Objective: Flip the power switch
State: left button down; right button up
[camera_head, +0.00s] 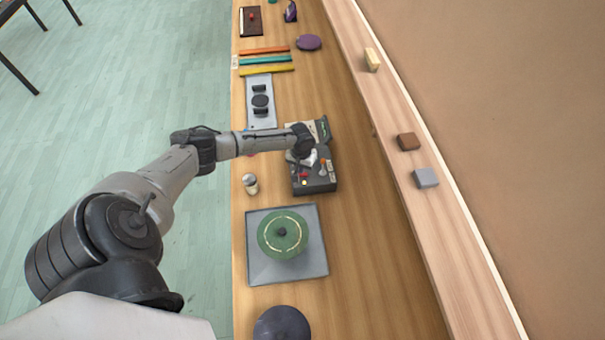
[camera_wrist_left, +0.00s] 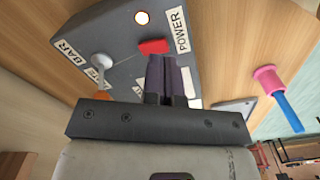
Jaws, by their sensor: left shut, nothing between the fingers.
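A dark grey control box (camera_head: 328,186) stands on the bench below my left gripper (camera_head: 304,160) in the head view. In the left wrist view, the red power switch (camera_wrist_left: 153,46) sits on the box's face beside a label reading POWER (camera_wrist_left: 181,30). My right gripper is not in view.
The box also has a white-knobbed lever (camera_wrist_left: 101,62) and an orange knob (camera_wrist_left: 97,97). A green disc (camera_head: 283,236) on a grey square tray (camera_head: 262,268) and a small pale cylinder (camera_head: 250,184) are nearby. A ledge (camera_head: 395,110) with blocks runs along the right.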

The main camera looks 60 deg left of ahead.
pick_arm(q)
jog(key=shift+f, duration=0.4)
jog(key=shift+f+b, duration=0.55)
jog(key=shift+f, duration=0.45)
dwell(0.5)
jog(key=shift+r, duration=0.15)
notch_tip(320, 180, up, 4)
jog(key=p, duration=0.4)
jog(key=shift+r+p, duration=0.2)
jog(key=shift+p, duration=0.1)
notch_tip(320, 180, up, 2)
jog(key=p, duration=0.2)
jog(key=shift+r+p, duration=0.2)
jog(key=shift+p, duration=0.15)
